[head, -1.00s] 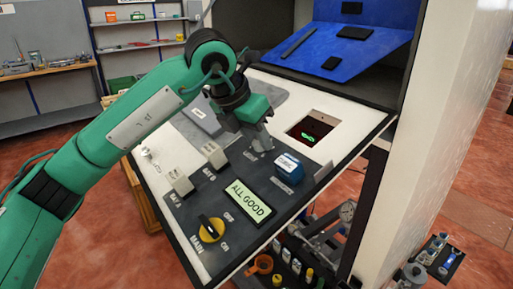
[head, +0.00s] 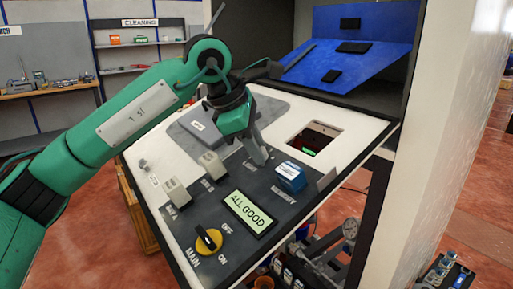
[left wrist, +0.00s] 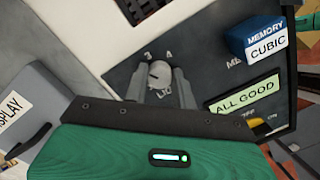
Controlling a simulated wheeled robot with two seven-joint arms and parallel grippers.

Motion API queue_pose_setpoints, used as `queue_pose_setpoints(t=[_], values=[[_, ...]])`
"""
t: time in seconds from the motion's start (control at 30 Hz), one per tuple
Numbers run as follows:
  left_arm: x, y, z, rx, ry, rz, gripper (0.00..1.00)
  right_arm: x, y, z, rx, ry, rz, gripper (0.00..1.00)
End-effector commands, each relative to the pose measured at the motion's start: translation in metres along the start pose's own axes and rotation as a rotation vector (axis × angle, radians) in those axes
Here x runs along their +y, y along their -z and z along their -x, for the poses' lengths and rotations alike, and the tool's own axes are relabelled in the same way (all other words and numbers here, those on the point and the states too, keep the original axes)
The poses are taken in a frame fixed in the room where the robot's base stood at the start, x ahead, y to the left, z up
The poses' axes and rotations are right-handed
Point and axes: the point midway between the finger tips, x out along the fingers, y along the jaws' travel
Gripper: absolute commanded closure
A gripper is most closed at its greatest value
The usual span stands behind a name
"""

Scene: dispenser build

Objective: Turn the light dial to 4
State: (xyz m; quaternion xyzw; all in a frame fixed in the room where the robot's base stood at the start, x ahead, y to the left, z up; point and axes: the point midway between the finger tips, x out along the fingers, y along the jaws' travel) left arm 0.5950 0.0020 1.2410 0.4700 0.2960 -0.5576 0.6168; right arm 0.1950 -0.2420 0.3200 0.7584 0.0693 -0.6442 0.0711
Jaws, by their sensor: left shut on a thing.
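The light dial (left wrist: 158,74) is a small round grey knob on the dark control panel, with the numbers 3 and 4 printed beyond it and a partly covered label below. In the left wrist view my left gripper (left wrist: 159,84) has one finger on each side of the dial and is shut on it. In the head view my left gripper (head: 264,160) reaches down to the panel above the display, and its fingers hide the dial. I cannot tell exactly which number the dial points at. My right gripper is in neither view.
An "ALL GOOD" display (head: 249,212), a yellow main knob (head: 208,241), pale switches (head: 212,164) and a blue memory block (head: 290,178) surround the dial. A square opening (head: 315,138) lies beyond. A grey display plate (left wrist: 30,105) is at left in the wrist view.

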Motion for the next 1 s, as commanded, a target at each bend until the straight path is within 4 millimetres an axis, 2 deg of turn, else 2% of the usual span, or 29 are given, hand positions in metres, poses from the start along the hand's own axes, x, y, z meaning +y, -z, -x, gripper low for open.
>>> queue_pose_setpoints(t=[0.47,1.0], values=[[0.001,-0.001,0.002,0.0,0.05,-0.449,0.96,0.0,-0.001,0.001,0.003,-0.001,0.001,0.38],[0.001,-0.001,0.002,0.001,0.109,-0.958,0.96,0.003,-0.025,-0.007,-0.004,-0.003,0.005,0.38]])
